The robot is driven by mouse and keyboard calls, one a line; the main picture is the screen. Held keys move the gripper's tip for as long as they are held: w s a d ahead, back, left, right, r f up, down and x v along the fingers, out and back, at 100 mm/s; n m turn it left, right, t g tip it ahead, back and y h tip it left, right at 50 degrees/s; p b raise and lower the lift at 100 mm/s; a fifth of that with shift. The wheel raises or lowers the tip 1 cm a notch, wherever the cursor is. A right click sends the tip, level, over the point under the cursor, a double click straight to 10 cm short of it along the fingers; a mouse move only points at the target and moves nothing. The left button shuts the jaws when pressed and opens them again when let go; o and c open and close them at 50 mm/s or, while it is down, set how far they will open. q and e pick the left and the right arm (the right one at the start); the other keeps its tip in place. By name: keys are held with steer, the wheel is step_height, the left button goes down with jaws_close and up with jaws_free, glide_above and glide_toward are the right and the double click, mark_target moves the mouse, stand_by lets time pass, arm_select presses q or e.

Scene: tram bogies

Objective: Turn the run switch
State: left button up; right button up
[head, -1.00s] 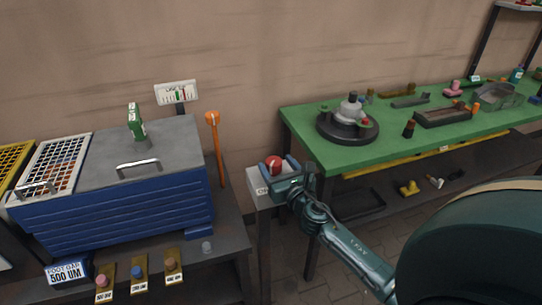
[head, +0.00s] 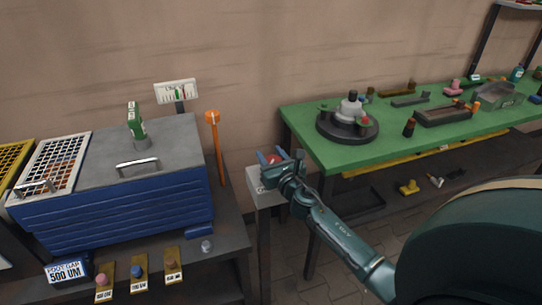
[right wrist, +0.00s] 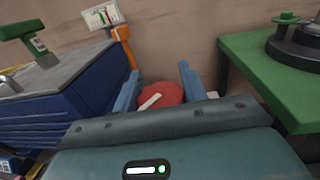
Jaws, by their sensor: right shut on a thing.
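The run switch is a red round knob (head: 271,160) with a white pointer bar, on top of a pale grey box on a post (head: 263,187). In the right wrist view the knob (right wrist: 170,93) sits between the two blue fingers, and its bar slants up to the right. My right gripper (head: 274,156) reaches over the box from the right and is shut on the knob. Its fingers also show on both sides of the knob in the right wrist view (right wrist: 158,74). In the head view the fingers and wrist partly hide the knob. My left gripper is not in view.
A blue machine with a grey lid (head: 180,145) stands left of the post, with an orange-topped lever (head: 214,140) at its right end. A green workbench (head: 325,150) with several parts is close on the right. A small gauge sign (head: 176,92) stands behind the machine.

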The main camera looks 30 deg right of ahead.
steer(key=c, duration=0.3)
steer(key=shift+c, duration=0.2)
